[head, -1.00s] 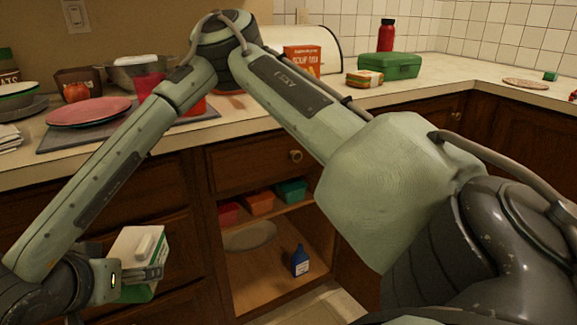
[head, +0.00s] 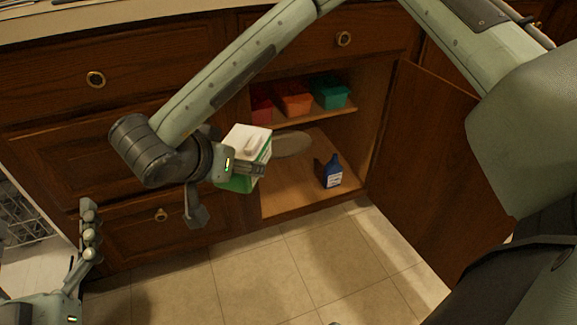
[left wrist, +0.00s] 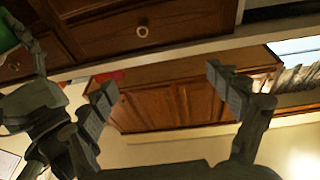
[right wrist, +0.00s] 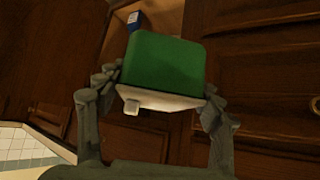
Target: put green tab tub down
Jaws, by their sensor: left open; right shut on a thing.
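The green tub with a white lid (head: 247,145) is held in my right gripper (right wrist: 160,92), in front of the open cabinet in the head view. In the right wrist view, the tub's green body (right wrist: 165,62) sits between both fingers, with its white lid toward me. The tub is off the floor and hides part of the cabinet's left side. My left gripper (left wrist: 160,88) is open and empty. In the head view it shows at the lower left edge, apart from the tub.
The open cabinet has an upper shelf with red (head: 261,105), orange (head: 295,98) and teal (head: 329,93) tubs. Its floor (head: 300,190) holds a blue bottle (head: 332,172) and a grey round patch (head: 290,144). The open door (head: 425,150) stands at right. A dishwasher rack (head: 25,215) is at left.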

